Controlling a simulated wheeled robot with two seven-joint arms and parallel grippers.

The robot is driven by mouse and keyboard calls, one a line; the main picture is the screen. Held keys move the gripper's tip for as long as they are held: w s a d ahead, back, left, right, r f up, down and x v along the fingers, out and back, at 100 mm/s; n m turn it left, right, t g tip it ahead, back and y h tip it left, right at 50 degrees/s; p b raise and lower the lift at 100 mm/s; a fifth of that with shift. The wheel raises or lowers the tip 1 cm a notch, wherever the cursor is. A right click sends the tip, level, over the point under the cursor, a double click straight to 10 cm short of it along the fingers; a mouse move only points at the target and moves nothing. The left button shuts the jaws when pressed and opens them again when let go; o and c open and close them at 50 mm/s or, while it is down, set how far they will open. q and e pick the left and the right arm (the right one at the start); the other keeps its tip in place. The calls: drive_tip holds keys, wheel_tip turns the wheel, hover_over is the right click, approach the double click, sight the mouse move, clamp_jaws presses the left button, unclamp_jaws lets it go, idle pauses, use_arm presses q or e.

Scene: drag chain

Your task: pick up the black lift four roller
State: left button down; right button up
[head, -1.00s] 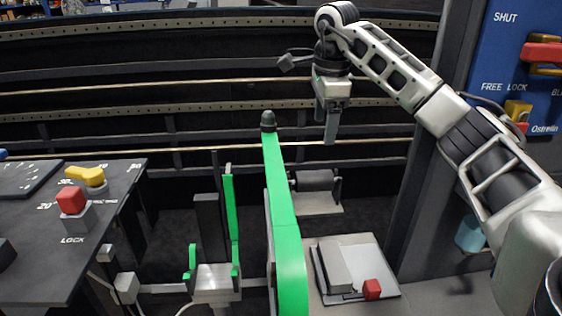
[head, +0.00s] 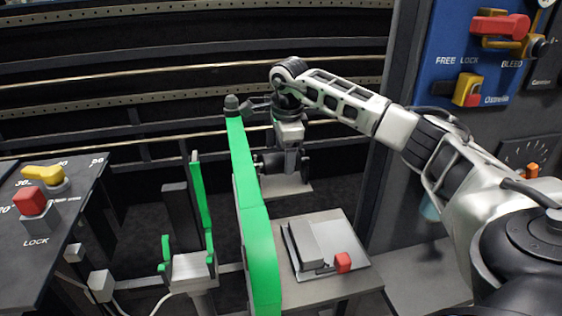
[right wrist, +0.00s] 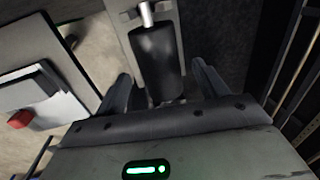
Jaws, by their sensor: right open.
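The black roller (head: 269,163) sits on a grey bracket plate (head: 288,188) beyond the green bar in the head view, partly hidden behind my right gripper (head: 291,163). In the right wrist view the dark roller (right wrist: 155,62) lies lengthwise, with a shiny metal shaft end at its top. My right gripper (right wrist: 161,74) is open, one finger on each side of the roller in that view. Gaps remain beside the roller, and I cannot tell how deep the fingers reach. My left gripper is not in view.
A tall green bar (head: 251,215) stands just left of the right gripper. A grey table holds a flat box with a red block (head: 343,262). A green-armed seat (head: 190,268) is at left. A blue control panel (head: 455,60) stands at right.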

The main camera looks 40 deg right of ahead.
wheel_tip(320, 180, down, 2)
drive_tip(key=shift+w+f, duration=0.1)
drive_tip(key=shift+w, duration=0.05)
drive_tip(key=c, duration=1.2)
